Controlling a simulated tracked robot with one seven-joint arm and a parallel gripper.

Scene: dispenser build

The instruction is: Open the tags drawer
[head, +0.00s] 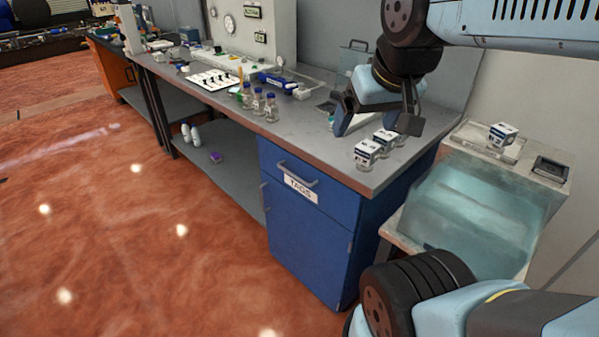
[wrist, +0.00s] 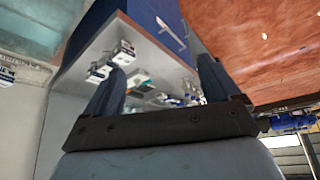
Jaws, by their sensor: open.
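The tags drawer (head: 310,192) is the top blue drawer of the cabinet under the right end of the bench. It is shut, with a white label reading TAGS and a grey bar handle (head: 297,175) above the label. In the wrist view the handle (wrist: 171,33) shows on the blue front at the top. My gripper (head: 372,120) is open and empty above the bench top, up and to the right of the drawer. In the wrist view its two fingers (wrist: 160,85) stand apart with the bench between them.
Small white-labelled boxes or jars (head: 368,152) stand on the bench corner beneath my gripper. Several blue-capped bottles (head: 258,103) stand further left. The red floor (head: 170,240) before the drawer is clear.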

